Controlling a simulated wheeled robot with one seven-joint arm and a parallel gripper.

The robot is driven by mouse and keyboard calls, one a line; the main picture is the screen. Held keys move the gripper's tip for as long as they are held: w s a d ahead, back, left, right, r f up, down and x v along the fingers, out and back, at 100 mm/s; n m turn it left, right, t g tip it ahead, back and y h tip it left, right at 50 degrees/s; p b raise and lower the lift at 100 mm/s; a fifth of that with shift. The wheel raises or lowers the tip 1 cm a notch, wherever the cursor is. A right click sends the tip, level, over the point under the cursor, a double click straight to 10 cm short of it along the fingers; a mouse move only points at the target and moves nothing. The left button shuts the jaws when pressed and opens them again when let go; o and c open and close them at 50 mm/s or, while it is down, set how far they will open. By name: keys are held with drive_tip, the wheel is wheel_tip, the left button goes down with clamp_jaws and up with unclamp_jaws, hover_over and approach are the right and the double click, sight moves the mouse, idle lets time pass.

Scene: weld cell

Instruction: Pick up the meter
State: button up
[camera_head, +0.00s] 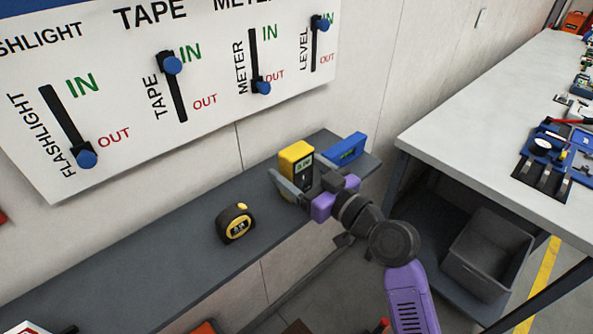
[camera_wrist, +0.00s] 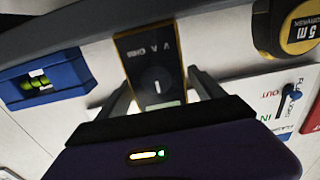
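The meter (camera_head: 297,158) is a yellow block with a dark face and stands upright on the grey shelf. In the wrist view the meter (camera_wrist: 157,66) is in the middle, its dial facing the camera. My gripper (camera_head: 300,185) reaches in from the right, with its fingers on either side of the meter. In the wrist view the gripper (camera_wrist: 160,85) fingers flank the meter's lower part and look spread, though any contact is hard to make out. One finger hides part of the meter's base in the head view.
A blue level (camera_head: 347,148) lies close to the meter's right. A yellow-black tape measure (camera_head: 235,223) sits on the shelf (camera_head: 150,262) to the left. A sliding-marker board (camera_head: 185,75) hangs above. A white workbench (camera_head: 480,120) with tools stands right, a grey bin (camera_head: 487,255) below it.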

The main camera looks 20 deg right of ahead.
drive_tip(key=c, duration=1.4)
drive_tip(key=shift+c, duration=0.6)
drive_tip(key=shift+r, duration=0.2)
